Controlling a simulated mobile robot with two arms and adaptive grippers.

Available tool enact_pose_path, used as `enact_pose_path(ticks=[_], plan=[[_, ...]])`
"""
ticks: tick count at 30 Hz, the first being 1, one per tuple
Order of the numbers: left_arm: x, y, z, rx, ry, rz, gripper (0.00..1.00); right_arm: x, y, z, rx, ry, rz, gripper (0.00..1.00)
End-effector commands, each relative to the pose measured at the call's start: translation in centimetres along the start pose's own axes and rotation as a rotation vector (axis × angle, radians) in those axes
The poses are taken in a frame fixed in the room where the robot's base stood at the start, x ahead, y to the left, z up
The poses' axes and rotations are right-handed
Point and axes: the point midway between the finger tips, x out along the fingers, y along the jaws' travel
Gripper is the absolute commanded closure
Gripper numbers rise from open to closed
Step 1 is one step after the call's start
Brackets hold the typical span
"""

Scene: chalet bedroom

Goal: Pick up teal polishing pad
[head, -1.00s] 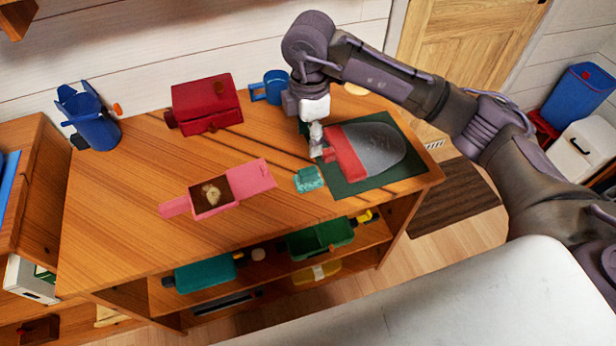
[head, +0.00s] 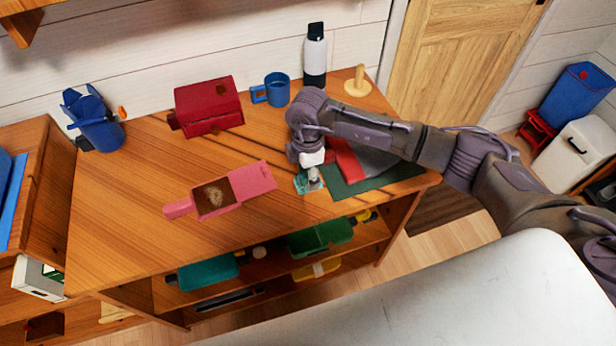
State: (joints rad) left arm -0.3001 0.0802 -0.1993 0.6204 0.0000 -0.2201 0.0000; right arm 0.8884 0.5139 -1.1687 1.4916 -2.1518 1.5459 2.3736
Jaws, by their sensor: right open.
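The teal polishing pad (head: 301,184) lies on the wooden desk top, just left of a dark green mat. My right gripper (head: 312,184) is open and points down over the pad, covering its right part. I cannot tell whether the fingertips touch the pad. My left gripper does not show.
The dark green mat (head: 368,185) bears a red and grey item (head: 345,158), partly hidden by my arm. A pink box (head: 250,181) lies open to the left. A dark red box (head: 208,104), blue mug (head: 276,88), bottle (head: 315,55) and blue holder (head: 95,122) stand behind.

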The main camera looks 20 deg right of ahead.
Motion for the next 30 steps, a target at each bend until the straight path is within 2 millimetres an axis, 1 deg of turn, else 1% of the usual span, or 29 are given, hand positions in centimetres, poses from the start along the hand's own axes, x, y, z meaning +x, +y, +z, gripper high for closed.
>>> enact_pose_path(ticks=[5, 6, 8, 15, 16, 25, 29, 30], plan=[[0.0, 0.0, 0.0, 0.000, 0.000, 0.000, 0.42, 0.1, 0.0, 0.0, 0.000, 0.000, 0.001, 0.44], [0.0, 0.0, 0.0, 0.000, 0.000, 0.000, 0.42, 0.1, 0.0, 0.0, 0.000, 0.000, 0.001, 0.45], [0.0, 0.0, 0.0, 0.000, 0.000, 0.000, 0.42, 0.1, 0.0, 0.0, 0.000, 0.000, 0.000, 0.55], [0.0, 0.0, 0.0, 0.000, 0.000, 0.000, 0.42, 0.1, 0.0, 0.0, 0.000, 0.000, 0.001, 0.95], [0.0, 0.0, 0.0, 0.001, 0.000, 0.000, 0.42, 0.1, 0.0, 0.0, 0.000, 0.000, 0.001, 0.97], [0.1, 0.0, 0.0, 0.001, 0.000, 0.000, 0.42, -0.1, 0.0, 0.0, 0.000, 0.000, 0.001, 0.98], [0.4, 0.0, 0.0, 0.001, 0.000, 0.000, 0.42, -1.0, 0.1, 0.0, 0.000, 0.001, 0.003, 0.98], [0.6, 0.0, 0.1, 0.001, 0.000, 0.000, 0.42, -1.5, 0.1, 0.0, 0.000, 0.000, 0.004, 0.98]])
